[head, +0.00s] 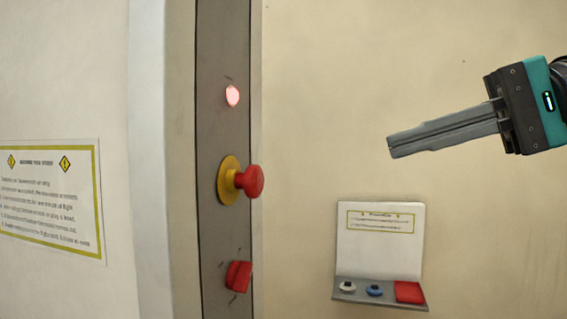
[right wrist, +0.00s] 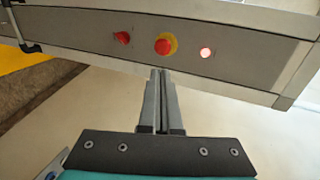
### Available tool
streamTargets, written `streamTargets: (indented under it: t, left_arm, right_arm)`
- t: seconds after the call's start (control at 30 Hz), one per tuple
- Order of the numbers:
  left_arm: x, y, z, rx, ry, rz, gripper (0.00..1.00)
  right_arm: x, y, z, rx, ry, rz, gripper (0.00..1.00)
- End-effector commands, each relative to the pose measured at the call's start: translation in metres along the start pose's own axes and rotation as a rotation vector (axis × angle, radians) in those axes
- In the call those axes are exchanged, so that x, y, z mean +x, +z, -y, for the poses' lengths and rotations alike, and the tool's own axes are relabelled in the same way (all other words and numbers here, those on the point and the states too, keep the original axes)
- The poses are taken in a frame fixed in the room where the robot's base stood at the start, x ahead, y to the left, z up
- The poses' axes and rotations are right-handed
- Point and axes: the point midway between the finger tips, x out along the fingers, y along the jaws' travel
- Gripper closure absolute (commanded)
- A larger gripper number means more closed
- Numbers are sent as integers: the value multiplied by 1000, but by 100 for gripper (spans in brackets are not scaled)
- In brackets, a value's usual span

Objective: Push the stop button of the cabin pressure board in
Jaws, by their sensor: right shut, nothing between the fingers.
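The stop button (head: 250,181) is a red mushroom head on a yellow round base, and it stands out from the grey upright board (head: 222,140). In the right wrist view the stop button (right wrist: 162,46) shows just beyond my fingertips, on the grey board (right wrist: 250,65). My right gripper (head: 391,146) is shut and empty, to the right of the button and a little higher in the head view, with a clear gap between them. Its fingertips (right wrist: 160,71) point toward the board. My left gripper is in neither view.
On the board, a lit lamp (head: 232,96) is above the button and a red knob (head: 238,276) below. A notice (head: 50,200) hangs at left. A small shelf (head: 380,245) with several small items is at lower right. The space between gripper and button looks clear.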

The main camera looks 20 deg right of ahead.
Motion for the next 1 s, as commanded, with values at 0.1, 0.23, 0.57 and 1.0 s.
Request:
streamTargets:
  t: [0.1, 0.23, 0.57, 1.0]
  left_arm:
    - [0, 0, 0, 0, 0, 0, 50]
    - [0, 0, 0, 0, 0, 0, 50]
    - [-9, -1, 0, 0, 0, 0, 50]
    - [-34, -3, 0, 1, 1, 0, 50]
  right_arm:
    - [0, 0, 0, 2, -1, 1, 100]
    - [2, 0, 0, 4, -1, 3, 100]
    - [50, 1, 1, 5, 0, 9, 100]
    - [127, 1, 12, 5, -3, 7, 100]
